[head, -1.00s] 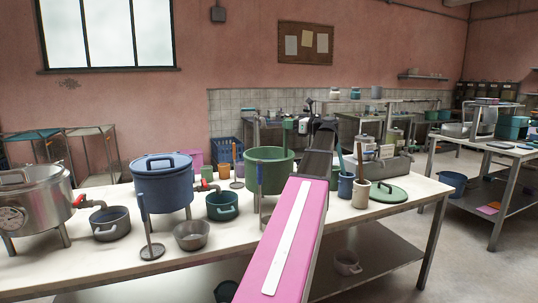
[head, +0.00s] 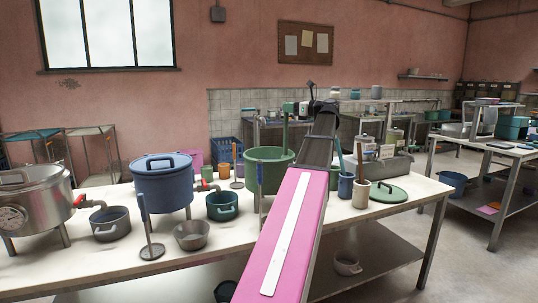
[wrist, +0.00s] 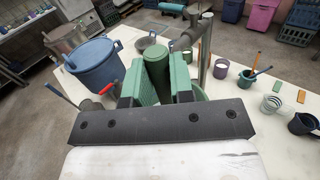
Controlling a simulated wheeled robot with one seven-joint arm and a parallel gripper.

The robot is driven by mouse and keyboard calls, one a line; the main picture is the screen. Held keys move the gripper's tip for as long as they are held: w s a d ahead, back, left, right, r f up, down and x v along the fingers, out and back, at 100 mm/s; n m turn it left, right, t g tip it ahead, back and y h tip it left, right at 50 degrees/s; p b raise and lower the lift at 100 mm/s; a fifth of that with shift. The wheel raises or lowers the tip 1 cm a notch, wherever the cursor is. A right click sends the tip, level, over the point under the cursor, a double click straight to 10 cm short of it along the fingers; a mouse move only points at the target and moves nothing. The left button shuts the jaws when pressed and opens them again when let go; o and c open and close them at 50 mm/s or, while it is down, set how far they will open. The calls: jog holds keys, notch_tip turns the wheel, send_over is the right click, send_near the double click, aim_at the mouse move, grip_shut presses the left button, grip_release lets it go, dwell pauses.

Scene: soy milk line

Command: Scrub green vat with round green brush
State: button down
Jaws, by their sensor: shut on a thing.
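The green vat (head: 268,171) stands on the table in the head view, just left of my arm; part of its rim shows beneath my gripper in the wrist view (wrist: 200,93). The green brush (head: 285,132) is upright, its handle rising above the vat's rim. Its lower end is hidden behind the vat wall, so I cannot tell whether the head touches the inside. My gripper (head: 291,108) is above the vat, shut on the handle, which shows between the two green finger pads in the wrist view (wrist: 156,68).
A lidded blue vat (head: 163,188) and a steel vat (head: 38,205) stand to the left, with small pots between. Cups with tools (head: 361,192) and a green lid (head: 388,193) lie right of my arm. The table's front right is clear.

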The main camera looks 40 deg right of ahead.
notch_tip(320, 180, up, 9)
dwell(0.9)
jog(key=shift+r, duration=0.1)
notch_tip(320, 180, up, 6)
jog(key=shift+f, duration=0.1)
dwell(0.7)
jog(key=shift+f, duration=0.1)
